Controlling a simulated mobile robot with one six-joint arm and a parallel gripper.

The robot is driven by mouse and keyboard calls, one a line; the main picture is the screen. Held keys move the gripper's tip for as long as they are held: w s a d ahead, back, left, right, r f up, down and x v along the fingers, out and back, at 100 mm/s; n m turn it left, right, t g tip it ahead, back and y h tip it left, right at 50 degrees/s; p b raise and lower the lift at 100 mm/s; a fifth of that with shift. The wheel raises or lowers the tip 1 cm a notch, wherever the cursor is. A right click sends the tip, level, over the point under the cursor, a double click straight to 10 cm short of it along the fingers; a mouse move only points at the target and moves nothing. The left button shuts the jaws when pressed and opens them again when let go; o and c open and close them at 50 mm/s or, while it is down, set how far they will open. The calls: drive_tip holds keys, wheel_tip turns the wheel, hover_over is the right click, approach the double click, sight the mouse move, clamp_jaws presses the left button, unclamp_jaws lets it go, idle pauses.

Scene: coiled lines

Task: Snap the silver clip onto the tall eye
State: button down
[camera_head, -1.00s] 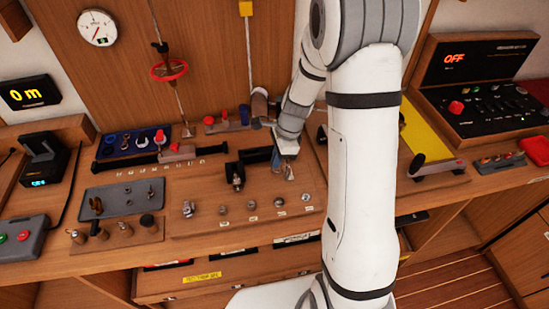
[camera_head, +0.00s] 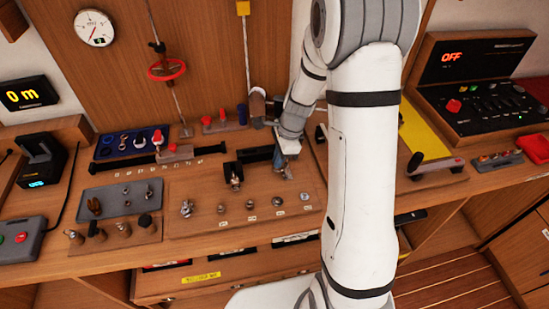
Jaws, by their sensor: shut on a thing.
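My gripper (camera_head: 284,166) is low over the back right of the wooden fittings board (camera_head: 262,227). It is shut on a small greyish thing (camera_head: 289,173), which looks like the silver clip; its outline is small and partly hidden by the jaws. A dark upright fitting (camera_head: 235,175) stands on the board to the left of the gripper. Several small metal fittings stand in a row along the board's front, the leftmost (camera_head: 187,208) looking the largest. I cannot tell which fitting is the tall eye, or whether the held thing touches anything.
A grey tray with small parts (camera_head: 122,198) and a wooden block with several pegs (camera_head: 115,234) lie left of the board. A blue tray (camera_head: 130,143) is behind them. A black-handled lever (camera_head: 435,168) is to the right. My arm hides part of the bench.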

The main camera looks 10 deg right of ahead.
drive_tip(key=shift+s+d+f, duration=0.1)
drive_tip(key=shift+d+f, duration=0.15)
drive_tip(key=shift+d, duration=0.55)
drive_tip(key=shift+w+d+r, duration=0.2)
drive_tip(key=shift+d+r, duration=0.15)
drive_tip(key=shift+d, duration=0.1)
idle(0.5)
drive_tip(key=shift+r, duration=0.1)
drive_tip(key=shift+d+r+p, duration=0.1)
drive_tip(key=shift+r+p, duration=0.2)
drive_tip(key=shift+p, duration=0.05)
drive_tip(key=shift+d+r, duration=0.2)
drive_tip(key=shift+d, duration=0.2)
drive_tip(key=shift+a+r+p, duration=0.2)
drive_tip(key=shift+a+p, duration=0.05)
drive_tip(key=shift+p, duration=0.15)
drive_tip(key=shift+d+r, duration=0.15)
drive_tip(key=shift+r, duration=0.1)
drive_tip(key=c, duration=1.5)
unclamp_jaws()
